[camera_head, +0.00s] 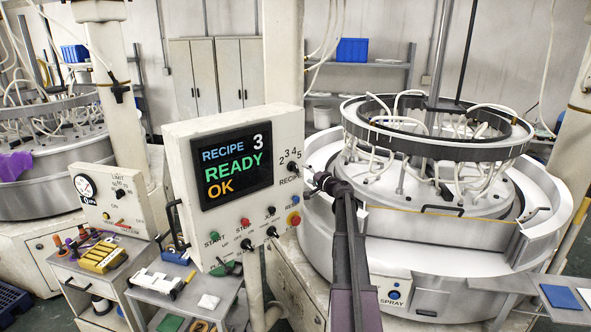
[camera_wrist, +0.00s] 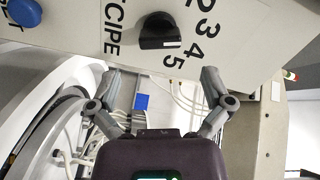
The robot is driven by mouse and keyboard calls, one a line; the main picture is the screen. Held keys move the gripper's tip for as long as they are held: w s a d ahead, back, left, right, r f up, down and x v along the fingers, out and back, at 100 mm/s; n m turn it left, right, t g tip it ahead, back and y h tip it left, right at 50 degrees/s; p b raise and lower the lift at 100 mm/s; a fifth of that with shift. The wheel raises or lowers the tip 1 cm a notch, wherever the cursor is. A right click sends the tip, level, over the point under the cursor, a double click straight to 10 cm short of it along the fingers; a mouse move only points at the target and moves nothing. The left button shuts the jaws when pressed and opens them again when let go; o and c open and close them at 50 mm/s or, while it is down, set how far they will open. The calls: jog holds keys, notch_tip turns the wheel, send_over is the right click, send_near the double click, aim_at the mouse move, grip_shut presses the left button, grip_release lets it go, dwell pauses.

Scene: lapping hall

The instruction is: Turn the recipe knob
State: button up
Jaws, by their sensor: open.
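The recipe knob (camera_head: 291,168) is a small black knob on the right side of the pale control panel (camera_head: 180,150), among the digits 2 to 5 and above the RECIPE label. In the wrist view the knob (camera_wrist: 158,30) is near the top centre, with a white mark on its lower right edge. The panel's screen (camera_head: 232,165) reads RECIPE 3, READY, OK. My gripper (camera_head: 318,184) is just right of the panel's edge. In the wrist view my gripper (camera_wrist: 158,84) has its fingers spread and empty, with the knob above the fingertips in the picture, not between them.
A blue button (camera_wrist: 22,12) is at the wrist view's top left corner. A red button (camera_head: 294,219) and several small black switches line the panel's lower edge. The large round lapping machine (camera_head: 440,200) stands close behind my arm. A grey cart (camera_head: 190,297) with small items is below the panel.

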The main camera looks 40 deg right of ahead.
aim_at(298, 169)
jog(key=shift+w+a, duration=0.2)
jog(key=shift+w, duration=1.55)
jog(key=shift+w+a, duration=0.15)
jog(key=shift+w, duration=1.6)
jog(key=c, duration=1.1)
